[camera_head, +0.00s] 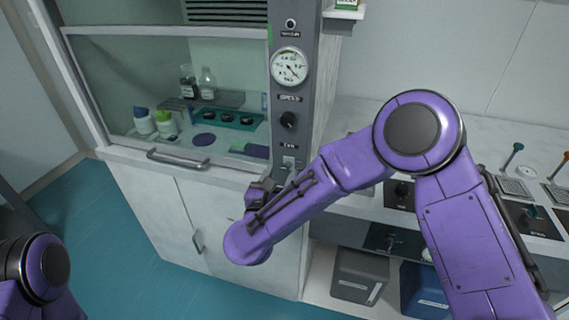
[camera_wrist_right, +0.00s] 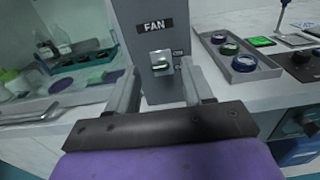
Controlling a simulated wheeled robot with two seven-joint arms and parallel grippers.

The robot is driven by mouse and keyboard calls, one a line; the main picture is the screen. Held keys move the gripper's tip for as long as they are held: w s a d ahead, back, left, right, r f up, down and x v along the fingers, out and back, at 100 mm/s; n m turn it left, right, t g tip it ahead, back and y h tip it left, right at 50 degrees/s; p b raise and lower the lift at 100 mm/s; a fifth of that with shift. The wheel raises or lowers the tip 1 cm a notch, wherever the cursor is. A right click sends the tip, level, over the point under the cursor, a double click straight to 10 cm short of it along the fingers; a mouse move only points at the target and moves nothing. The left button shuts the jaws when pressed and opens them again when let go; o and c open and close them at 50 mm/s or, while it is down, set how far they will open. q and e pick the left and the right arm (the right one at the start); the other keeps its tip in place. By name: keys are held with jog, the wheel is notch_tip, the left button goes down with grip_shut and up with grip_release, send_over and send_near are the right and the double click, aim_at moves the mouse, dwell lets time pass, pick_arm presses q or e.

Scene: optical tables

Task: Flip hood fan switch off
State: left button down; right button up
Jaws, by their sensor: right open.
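The fan switch (camera_wrist_right: 160,65) is a small pale toggle plate low on the grey control column of the fume hood, under a black FAN label (camera_wrist_right: 153,26). Its lever position is too small to tell for sure. In the head view the switch (camera_head: 289,161) shows just above my right gripper (camera_head: 268,187). My right gripper (camera_wrist_right: 159,82) is open and empty, with one finger on each side of the switch in the wrist view. I cannot tell whether a finger touches the column. My left gripper is out of view.
The hood's glass sash (camera_head: 100,80) covers bottles and a teal rack (camera_head: 228,118) inside. A round gauge (camera_head: 289,67) and a black knob (camera_head: 288,120) sit above the switch. A grey tray with round pieces (camera_wrist_right: 236,58) lies on the right counter.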

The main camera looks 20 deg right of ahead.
aim_at(284, 169)
jog(key=x, duration=0.4)
jog(key=shift+f+p, duration=0.15)
jog(key=shift+p, duration=0.2)
